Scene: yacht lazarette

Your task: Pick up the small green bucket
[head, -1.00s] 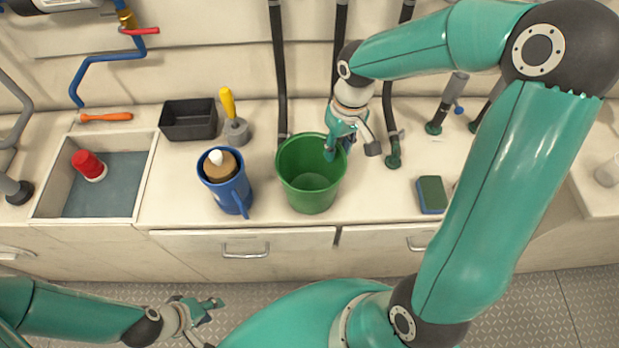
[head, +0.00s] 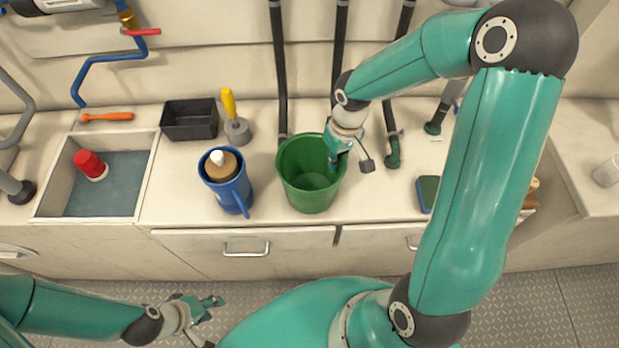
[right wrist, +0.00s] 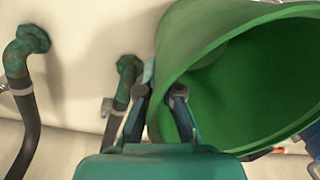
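The small green bucket (head: 300,190) stands upright on the counter in the middle of the head view, and its open mouth fills the right of the right wrist view (right wrist: 215,60). My right gripper (head: 334,157) is at the bucket's right rim. In the right wrist view its two fingers (right wrist: 160,94) are drawn in, one outside and one inside the bucket, with the wall between them. They look shut on the rim; the contact itself is partly hidden. My left gripper (head: 215,309) is low at the left, away from the counter, its fingers apart and empty.
A blue jug (head: 232,190) stands just left of the bucket. A yellow-handled tool (head: 237,130), a black tray (head: 190,121) and a sink (head: 120,200) lie further left. Black hoses rise behind the bucket. A sponge (head: 428,193) lies to its right.

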